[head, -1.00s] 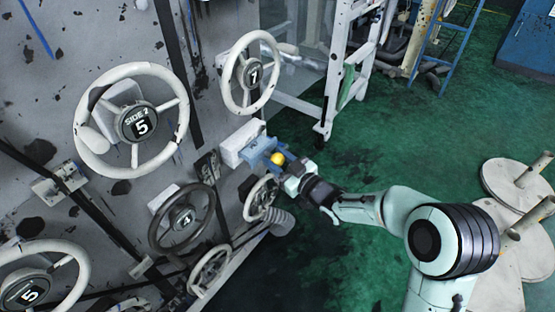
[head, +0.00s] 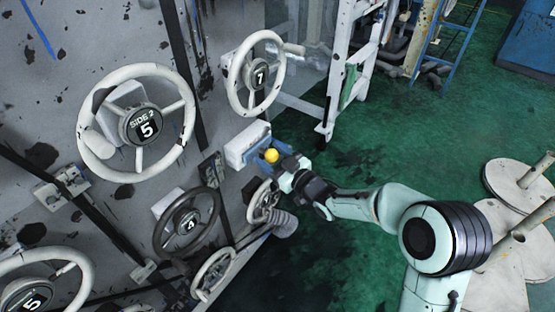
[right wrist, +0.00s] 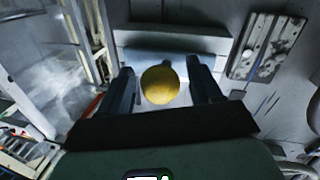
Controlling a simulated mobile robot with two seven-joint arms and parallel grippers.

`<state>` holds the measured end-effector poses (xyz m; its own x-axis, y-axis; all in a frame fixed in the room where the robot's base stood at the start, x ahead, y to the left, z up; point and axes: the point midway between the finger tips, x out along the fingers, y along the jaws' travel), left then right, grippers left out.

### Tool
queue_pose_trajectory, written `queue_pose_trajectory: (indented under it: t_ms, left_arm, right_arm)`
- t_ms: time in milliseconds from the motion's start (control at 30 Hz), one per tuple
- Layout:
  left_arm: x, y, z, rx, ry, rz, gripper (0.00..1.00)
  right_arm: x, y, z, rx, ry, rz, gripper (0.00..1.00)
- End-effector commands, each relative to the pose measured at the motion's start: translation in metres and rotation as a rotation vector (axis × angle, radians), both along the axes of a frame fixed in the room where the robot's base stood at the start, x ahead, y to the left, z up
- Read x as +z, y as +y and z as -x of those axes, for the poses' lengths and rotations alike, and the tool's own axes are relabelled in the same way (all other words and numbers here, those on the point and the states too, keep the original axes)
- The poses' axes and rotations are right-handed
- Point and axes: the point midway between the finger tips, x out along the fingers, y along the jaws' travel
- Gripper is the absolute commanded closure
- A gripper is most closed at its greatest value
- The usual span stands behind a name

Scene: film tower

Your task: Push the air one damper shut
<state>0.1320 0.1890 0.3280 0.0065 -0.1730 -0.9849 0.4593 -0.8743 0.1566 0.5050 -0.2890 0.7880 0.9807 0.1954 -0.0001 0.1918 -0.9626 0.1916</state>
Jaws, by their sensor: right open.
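The air one damper appears to be the pale box (head: 246,143) on the grey panel, with a yellow ball knob (head: 271,156) in front of it; I can read no label on it. My right gripper (head: 274,158) is at the knob, its arm coming in from the right. In the right wrist view the yellow knob (right wrist: 160,85) sits between the two open dark fingers (right wrist: 162,85), with a pale block (right wrist: 175,64) just beyond. I cannot tell whether the fingers touch the knob. My left gripper is not in view.
Handwheels crowd the panel: wheel 7 (head: 256,74) above, the side 2 wheel 5 (head: 136,125) to the left, and a dark wheel 4 (head: 187,223) below. A white frame (head: 345,70) stands behind.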

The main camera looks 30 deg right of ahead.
Motion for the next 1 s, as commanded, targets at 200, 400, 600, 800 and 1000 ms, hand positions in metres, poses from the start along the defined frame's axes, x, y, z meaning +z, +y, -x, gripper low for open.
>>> queue_pose_trajectory:
  t_ms: [200, 400, 600, 800, 1000]
  left_arm:
    - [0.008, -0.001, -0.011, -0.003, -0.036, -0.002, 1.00]
    - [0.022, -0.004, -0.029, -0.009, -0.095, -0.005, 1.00]
    - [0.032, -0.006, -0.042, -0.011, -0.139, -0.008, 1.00]
    - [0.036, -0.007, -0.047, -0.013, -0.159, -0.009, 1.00]
    - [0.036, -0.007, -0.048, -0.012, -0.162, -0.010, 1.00]
  right_arm:
    - [0.002, -0.006, 0.027, -0.003, 0.000, 0.000, 0.36]
    - [0.002, -0.016, 0.073, -0.004, 0.002, 0.000, 0.36]
    - [0.002, -0.023, 0.110, -0.003, 0.000, 0.000, 0.36]
    - [0.000, -0.026, 0.128, -0.002, 0.001, 0.000, 0.36]
    - [0.000, -0.026, 0.131, -0.001, -0.001, 0.000, 0.36]
